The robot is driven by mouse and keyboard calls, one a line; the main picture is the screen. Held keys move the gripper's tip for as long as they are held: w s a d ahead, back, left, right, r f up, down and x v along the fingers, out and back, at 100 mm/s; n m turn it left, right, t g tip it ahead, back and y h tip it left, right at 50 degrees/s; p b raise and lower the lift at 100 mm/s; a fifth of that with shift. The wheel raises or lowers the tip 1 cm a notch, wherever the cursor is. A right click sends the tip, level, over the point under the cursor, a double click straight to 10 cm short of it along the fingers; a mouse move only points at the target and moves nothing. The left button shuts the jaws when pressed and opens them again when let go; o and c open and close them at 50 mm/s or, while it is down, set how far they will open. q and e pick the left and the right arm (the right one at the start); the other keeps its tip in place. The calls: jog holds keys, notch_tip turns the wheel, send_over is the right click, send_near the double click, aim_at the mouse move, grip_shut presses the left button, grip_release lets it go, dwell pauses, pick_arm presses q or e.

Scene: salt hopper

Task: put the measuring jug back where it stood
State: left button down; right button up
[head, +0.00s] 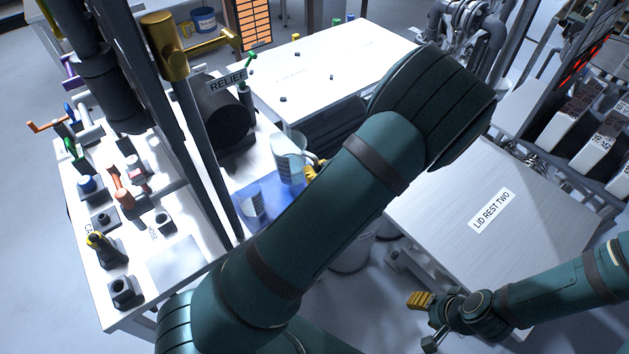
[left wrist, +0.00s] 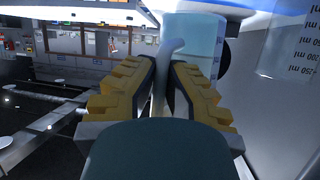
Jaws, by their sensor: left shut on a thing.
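The measuring jug (head: 288,158), pale and translucent, is at the far end of a blue mat (head: 275,187) in the head view. My left gripper (head: 315,170) is at its right side, partly hidden by my arm. In the left wrist view the yellow fingers (left wrist: 162,85) are shut on the jug's pale handle, with the jug body (left wrist: 195,45) just beyond them. The jug looks upright; I cannot tell whether its base touches the mat. My right gripper (head: 422,300) is at the lower right, away from the jug; its opening is unclear.
A second clear vessel with ml marks (head: 252,205) stands on the mat, close to the jug; its marks show in the left wrist view (left wrist: 285,50). A grey post (head: 205,140) rises left of the mat. A dark drum (head: 222,112) is behind. LID REST TWO (head: 530,200) is bare.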

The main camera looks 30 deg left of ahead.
pick_arm(q)
notch_tip(320, 180, down, 4)
jog(key=shift+r+b, duration=0.1)
jog(key=shift+b, duration=0.4)
jog(key=shift+r, duration=0.1)
jog(key=c, duration=1.1)
grip_release()
jog(key=shift+c, duration=0.2)
jog(key=p+v, duration=0.2)
jog(key=v, duration=1)
jog(key=shift+s+d, duration=0.1)
